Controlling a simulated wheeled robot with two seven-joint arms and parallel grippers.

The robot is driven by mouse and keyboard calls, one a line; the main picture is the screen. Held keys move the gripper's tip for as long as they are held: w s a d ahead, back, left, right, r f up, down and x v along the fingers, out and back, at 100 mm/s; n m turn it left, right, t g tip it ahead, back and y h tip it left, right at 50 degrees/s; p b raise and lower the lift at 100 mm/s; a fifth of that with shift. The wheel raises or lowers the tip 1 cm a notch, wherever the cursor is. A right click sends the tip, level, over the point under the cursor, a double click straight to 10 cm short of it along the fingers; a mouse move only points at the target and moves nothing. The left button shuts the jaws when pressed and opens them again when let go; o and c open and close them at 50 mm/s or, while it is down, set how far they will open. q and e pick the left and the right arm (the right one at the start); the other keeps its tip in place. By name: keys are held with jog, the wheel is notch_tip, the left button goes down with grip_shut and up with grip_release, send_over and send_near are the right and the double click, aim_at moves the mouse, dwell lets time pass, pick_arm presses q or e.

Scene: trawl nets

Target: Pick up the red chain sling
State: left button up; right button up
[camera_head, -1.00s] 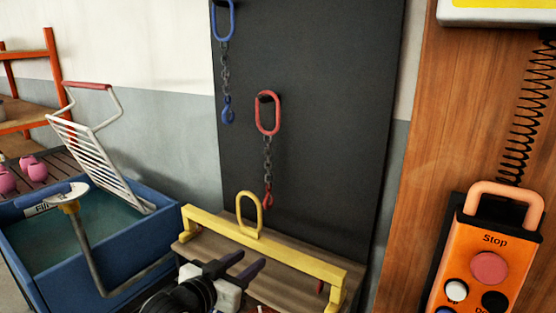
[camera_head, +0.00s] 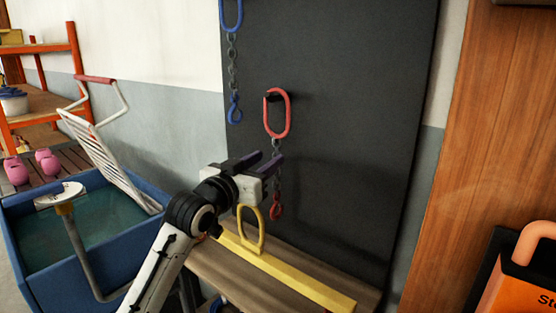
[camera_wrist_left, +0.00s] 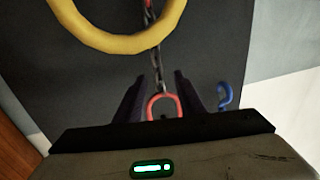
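The red chain sling hangs on the dark board. Its red oval ring (camera_head: 288,115) sits over a black peg, with a grey chain and a red hook (camera_head: 276,208) below. My left gripper (camera_head: 271,157) is open and empty in front of the board, below the ring, and covers part of the chain. In the left wrist view, which looks upside down, the red ring (camera_wrist_left: 153,101) shows between the spread fingers (camera_wrist_left: 159,75), with the chain running to the picture's top. I cannot tell how far the fingers are from the sling. My right gripper is not in view.
A blue chain sling (camera_head: 235,105) hangs to the upper left. A yellow beam (camera_head: 290,272) with an upright yellow ring (camera_head: 243,233) lies on a wooden shelf (camera_head: 225,273) below my gripper. A blue tank (camera_head: 35,260) stands left. An orange control box (camera_head: 520,290) is lower right.

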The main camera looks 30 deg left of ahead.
aim_at(275, 154)
pick_arm(q)
jog(key=shift+w+a+p, duration=0.15)
jog(key=shift+w+p, duration=0.25)
jog(key=shift+w, duration=2.4)
jog(key=shift+c, duration=0.5)
grip_shut()
jog(key=shift+r, duration=0.1)
